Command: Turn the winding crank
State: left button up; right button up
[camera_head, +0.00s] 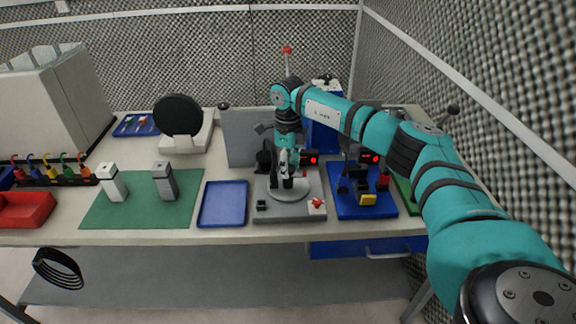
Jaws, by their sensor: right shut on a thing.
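The winding crank's station appears to be the grey base plate (262,214) with a light round disc (290,195) in the middle of the table. My right arm comes in from the right and reaches down over it. My right gripper (288,181) is shut just above the disc, on what appears to be the crank handle. The fingers and wrist hide most of the crank, so its angle cannot be told. My left gripper is not in view.
A blue base (345,205) with a yellow part (368,199) stands close on the right. A blue tray (222,204) lies on the left, beside a green mat (140,212) with two upright blocks. A grey panel (238,140) stands behind. Foam walls enclose the back and right.

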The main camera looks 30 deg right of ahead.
jog(key=shift+w+d+r, duration=0.1)
jog(key=shift+w+r, duration=0.05)
jog(key=shift+r, duration=0.1)
dwell(0.3)
jog(key=o, duration=0.9)
jog(key=shift+c, duration=0.2)
jog(key=o, duration=0.3)
jog(key=shift+f, duration=0.15)
notch_tip(320, 180, up, 12)
